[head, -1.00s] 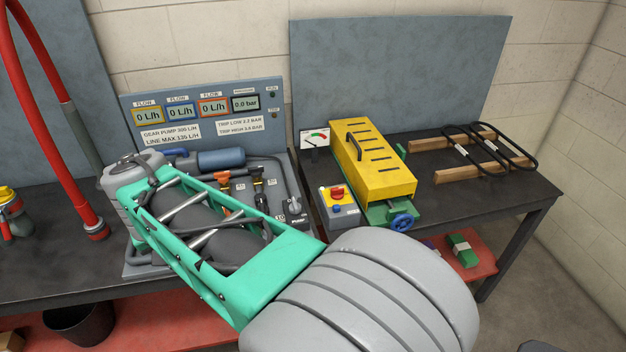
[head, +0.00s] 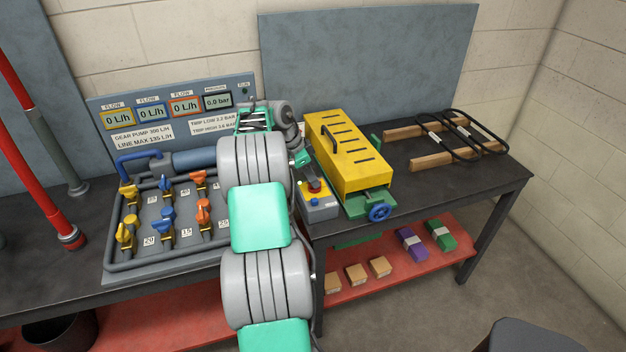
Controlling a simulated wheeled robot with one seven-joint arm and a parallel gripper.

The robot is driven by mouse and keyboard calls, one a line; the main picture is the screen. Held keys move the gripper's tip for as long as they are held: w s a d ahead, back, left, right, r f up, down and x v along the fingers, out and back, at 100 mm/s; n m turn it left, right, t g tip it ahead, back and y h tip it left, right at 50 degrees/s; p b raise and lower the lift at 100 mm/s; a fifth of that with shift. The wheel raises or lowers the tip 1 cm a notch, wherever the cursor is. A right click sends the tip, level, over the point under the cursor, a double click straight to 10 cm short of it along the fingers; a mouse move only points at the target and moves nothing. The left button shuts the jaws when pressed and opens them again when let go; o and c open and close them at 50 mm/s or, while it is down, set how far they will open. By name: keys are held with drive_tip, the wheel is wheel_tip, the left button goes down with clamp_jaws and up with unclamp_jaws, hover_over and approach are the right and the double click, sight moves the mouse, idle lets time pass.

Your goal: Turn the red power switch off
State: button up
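The red power switch (head: 314,186) sits on a yellow plate on top of a small grey box (head: 319,208). The box stands on the dark bench, just left of the yellow-covered machine. My gripper (head: 307,171) points down close above the switch, at its upper left. Its fingers are small and partly hidden, so I cannot tell whether they are open or touch the switch. The exact angle of the red handle is too small to read.
The yellow cover (head: 349,150) with its handle is close right of my gripper. A blue handwheel (head: 379,212) sticks out at its front. A pipe panel with blue, yellow and orange valves (head: 203,212) lies left of my arm. The flow displays read 0 L/h.

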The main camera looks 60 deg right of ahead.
drive_tip(key=shift+x, duration=0.75)
drive_tip(key=shift+c, duration=0.3)
clamp_jaws()
